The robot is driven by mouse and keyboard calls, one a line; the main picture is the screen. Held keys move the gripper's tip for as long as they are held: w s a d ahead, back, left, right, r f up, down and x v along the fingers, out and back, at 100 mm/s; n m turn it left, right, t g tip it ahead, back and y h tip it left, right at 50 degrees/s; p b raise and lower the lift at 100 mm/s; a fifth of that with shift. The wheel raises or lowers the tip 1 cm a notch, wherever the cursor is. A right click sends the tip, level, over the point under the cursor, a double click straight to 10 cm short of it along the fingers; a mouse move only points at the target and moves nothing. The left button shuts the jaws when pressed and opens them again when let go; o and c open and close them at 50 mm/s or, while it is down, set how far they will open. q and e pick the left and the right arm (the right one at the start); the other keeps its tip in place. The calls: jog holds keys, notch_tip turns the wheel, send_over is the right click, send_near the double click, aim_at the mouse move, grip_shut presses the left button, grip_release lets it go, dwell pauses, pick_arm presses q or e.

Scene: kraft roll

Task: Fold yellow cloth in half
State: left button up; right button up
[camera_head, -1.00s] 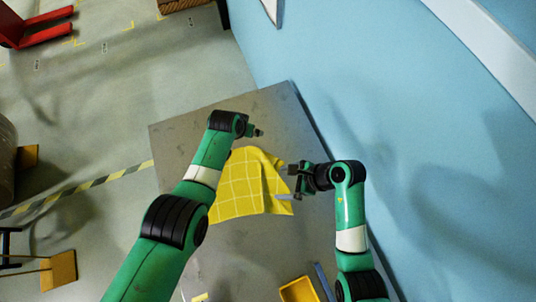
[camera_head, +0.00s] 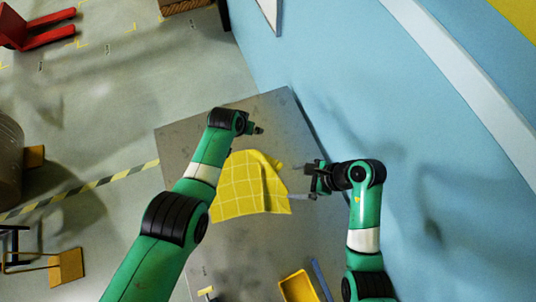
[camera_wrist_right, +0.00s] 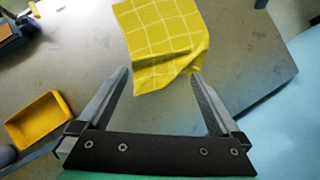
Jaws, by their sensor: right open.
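The yellow cloth (camera_head: 240,190) with a pale grid lies on the grey table (camera_head: 225,245), with a raised crease and an uneven right edge. My left arm covers part of its left side. My right gripper (camera_head: 299,182) is open and empty just right of the cloth, one finger close to its lower right corner. In the right wrist view, the cloth (camera_wrist_right: 165,35) lies ahead of the open fingers (camera_wrist_right: 160,75), with a rumpled near edge. My left gripper (camera_head: 257,131) is above the cloth's upper edge; its jaw state is unclear.
A yellow bin (camera_head: 298,287) stands at the table's near right; it also shows in the right wrist view (camera_wrist_right: 38,121). A blue wall (camera_head: 400,110) runs close along the table's right edge. Bare table lies above and below the cloth.

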jog(key=p+v, duration=0.1)
jog(key=v, duration=0.7)
jog(key=shift+d+r, duration=0.2)
